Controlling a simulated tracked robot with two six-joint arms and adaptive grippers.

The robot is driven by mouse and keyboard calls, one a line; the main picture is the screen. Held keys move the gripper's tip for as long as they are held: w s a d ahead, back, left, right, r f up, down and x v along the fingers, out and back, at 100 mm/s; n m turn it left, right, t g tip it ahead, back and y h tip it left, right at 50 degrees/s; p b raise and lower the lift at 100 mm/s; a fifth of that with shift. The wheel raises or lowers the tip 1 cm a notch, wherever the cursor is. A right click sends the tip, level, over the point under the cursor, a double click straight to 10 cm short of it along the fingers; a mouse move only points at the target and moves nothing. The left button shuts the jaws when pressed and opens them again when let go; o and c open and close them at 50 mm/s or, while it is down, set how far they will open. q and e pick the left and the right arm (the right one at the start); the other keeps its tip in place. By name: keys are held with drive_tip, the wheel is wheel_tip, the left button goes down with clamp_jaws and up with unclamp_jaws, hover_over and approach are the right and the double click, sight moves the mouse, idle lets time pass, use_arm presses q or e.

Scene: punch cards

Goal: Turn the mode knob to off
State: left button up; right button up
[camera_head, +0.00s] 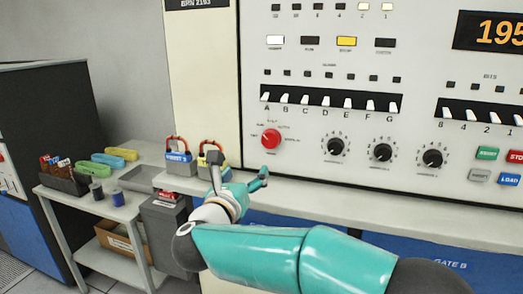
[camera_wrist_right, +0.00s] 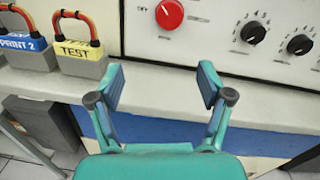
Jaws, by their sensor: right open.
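The red mode knob (camera_head: 271,139) sits on the white control panel, left of a row of black knobs, with small printed labels around it. In the right wrist view the red knob (camera_wrist_right: 169,14) is at the top, beyond the fingers. My right gripper (camera_head: 240,168) is below and left of the knob in the head view, apart from it. In the wrist view my right gripper (camera_wrist_right: 160,88) is open and empty, in front of the panel's ledge. The labels are too small to read surely. My left gripper is not in view.
Black knobs (camera_head: 335,146) lie right of the red knob. A side table (camera_head: 128,212) with trays stands at the left.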

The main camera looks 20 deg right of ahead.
drive_tip(key=r+m, duration=0.2)
drive_tip(key=m+p, duration=0.1)
drive_tip(key=p, duration=0.4)
approach(269, 140)
drive_tip(key=shift+h, duration=0.4)
drive_tip(key=x, duration=0.8)
drive_tip(key=shift+w, duration=0.25)
drive_tip(key=shift+w+d+f, duration=0.15)
drive_tip(key=shift+w+d, duration=0.25)
drive_tip(key=shift+w, duration=0.25)
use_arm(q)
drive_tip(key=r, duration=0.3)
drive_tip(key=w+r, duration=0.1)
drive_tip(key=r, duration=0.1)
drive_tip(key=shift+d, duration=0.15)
use_arm(e)
drive_tip(key=c, duration=1.1)
drive_tip(key=shift+c, duration=0.2)
